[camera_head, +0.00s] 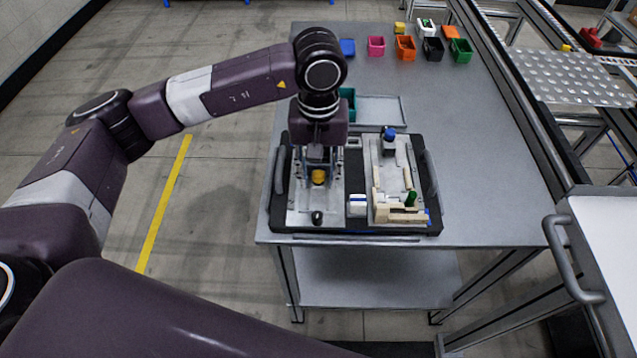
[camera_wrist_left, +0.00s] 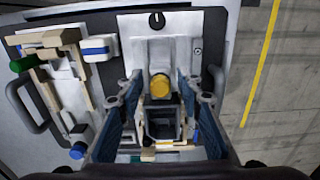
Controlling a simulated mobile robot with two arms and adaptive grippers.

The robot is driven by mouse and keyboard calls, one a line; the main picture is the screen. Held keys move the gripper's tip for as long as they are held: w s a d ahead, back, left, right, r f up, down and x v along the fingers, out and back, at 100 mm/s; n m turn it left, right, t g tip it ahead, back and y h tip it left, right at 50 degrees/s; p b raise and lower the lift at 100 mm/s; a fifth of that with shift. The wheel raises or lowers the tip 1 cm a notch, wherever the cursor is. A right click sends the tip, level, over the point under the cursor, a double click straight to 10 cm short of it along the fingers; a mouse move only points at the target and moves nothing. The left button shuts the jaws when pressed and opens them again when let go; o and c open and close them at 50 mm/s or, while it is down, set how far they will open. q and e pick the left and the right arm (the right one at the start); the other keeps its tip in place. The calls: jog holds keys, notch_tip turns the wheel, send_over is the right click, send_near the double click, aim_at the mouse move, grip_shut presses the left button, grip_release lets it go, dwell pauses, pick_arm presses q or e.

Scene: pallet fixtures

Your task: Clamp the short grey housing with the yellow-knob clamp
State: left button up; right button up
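The yellow knob (camera_head: 318,177) of the clamp stands on the light metal plate at the left of the black pallet. It also shows in the left wrist view (camera_wrist_left: 160,87), in front of a grey block (camera_wrist_left: 160,52). My left gripper (camera_head: 317,162) points down over this plate, close to the knob. In the left wrist view its two blue-grey fingers (camera_wrist_left: 172,88) are spread apart, with the knob between their tips and not visibly gripped. A dark grey, box-like part (camera_wrist_left: 163,122) shows between the fingers; I cannot tell whether it is the short grey housing. My right gripper is not in view.
The right plate holds beige parts (camera_head: 398,213), a blue knob (camera_head: 389,133) and a green knob (camera_head: 411,198). A white-and-blue block (camera_head: 357,204) sits between the plates. A black knob (camera_head: 317,217) is at the left plate's front. Coloured bins stand at the back; the table's right side is clear.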

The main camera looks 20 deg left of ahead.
pick_arm(q)
jog(key=shift+r+p, duration=1.15)
jog(key=shift+r, duration=2.15)
jog(key=shift+f, duration=0.1)
